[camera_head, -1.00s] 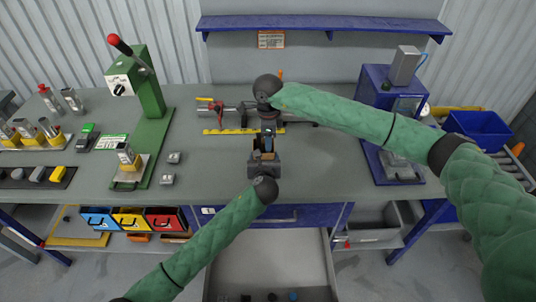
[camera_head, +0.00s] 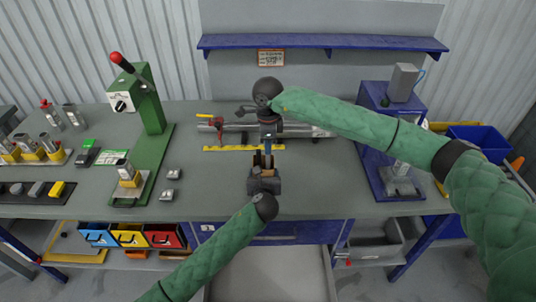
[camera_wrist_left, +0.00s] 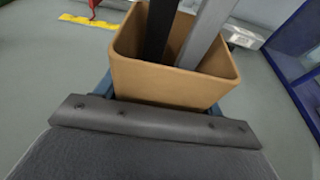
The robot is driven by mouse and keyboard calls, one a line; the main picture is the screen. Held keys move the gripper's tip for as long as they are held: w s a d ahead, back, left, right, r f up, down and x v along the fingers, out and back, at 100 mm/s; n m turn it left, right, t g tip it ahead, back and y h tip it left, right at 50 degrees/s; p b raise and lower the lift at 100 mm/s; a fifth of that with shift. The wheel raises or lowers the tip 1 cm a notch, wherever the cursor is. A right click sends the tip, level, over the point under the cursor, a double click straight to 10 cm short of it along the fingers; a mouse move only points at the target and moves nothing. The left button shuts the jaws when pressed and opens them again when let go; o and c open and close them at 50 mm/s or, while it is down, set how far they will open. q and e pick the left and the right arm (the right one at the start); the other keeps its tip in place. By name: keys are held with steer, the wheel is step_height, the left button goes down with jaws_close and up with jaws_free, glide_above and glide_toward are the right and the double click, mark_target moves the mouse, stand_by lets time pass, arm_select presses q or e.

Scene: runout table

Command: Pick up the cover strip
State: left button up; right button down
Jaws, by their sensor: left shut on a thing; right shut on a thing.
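A long grey strip (camera_head: 300,131), which looks like the cover strip, lies left to right at the back of the table. My right gripper (camera_head: 270,128) points down over its middle and is shut on it; the wrist hides most of the contact. My left gripper (camera_head: 264,165) is shut on a small tan open-topped holder (camera_wrist_left: 175,82), in front of the strip. In the left wrist view a black bar (camera_wrist_left: 158,35) and a grey bar (camera_wrist_left: 205,35) stand in this holder.
A red clamp (camera_head: 218,126) is at the strip's left part. A yellow ruler-like strip (camera_head: 232,149) lies in front. A green lever press (camera_head: 150,105) stands left, a blue machine (camera_head: 375,125) right. A blue shelf (camera_head: 310,42) hangs behind. The table's front middle right is clear.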

step_height(320, 180, up, 24)
steer(key=shift+f, duration=0.25)
stand_by(0.3)
arm_select(q)
steer(key=o, duration=1)
steer(key=shift+o, duration=0.2)
steer(key=shift+s, duration=0.15)
